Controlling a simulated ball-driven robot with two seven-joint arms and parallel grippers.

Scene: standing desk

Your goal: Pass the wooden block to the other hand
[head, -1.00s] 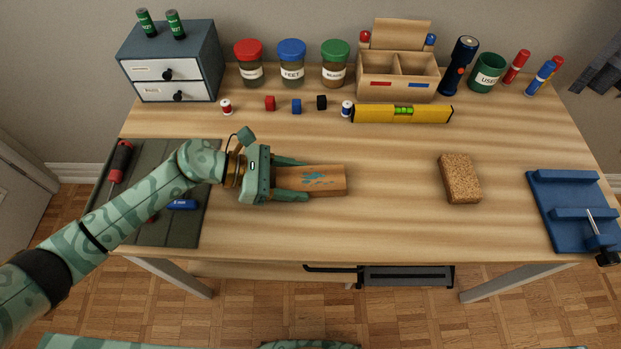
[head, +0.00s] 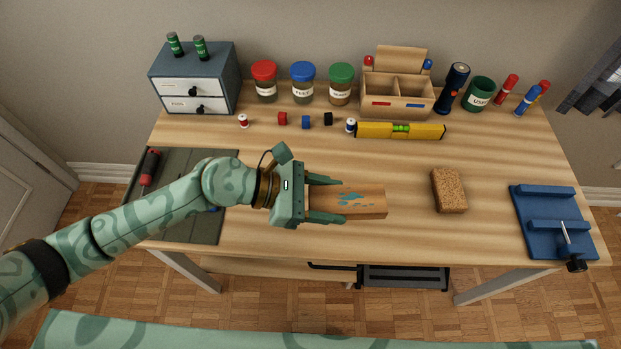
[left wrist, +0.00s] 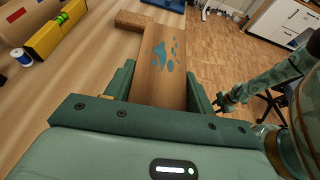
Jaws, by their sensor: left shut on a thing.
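The wooden block (head: 365,202) is a long light-brown piece with blue paint marks on its top. My left gripper (head: 328,203) is shut on the block's left end, with a finger along each side. The block's free end points right and appears held above the desk. In the left wrist view the block (left wrist: 160,75) stretches away between the fingers of my left gripper (left wrist: 160,88). My right gripper (left wrist: 230,102) shows small at the right of that view, apart from the block; its jaws are too small to read. It is not in the head view.
A cork-like brown block (head: 449,190) lies right of the wooden block. A blue jig (head: 550,225) sits at the right edge. A yellow level (head: 400,131), jars and a wooden organizer (head: 397,101) stand behind. The desk's front middle is clear.

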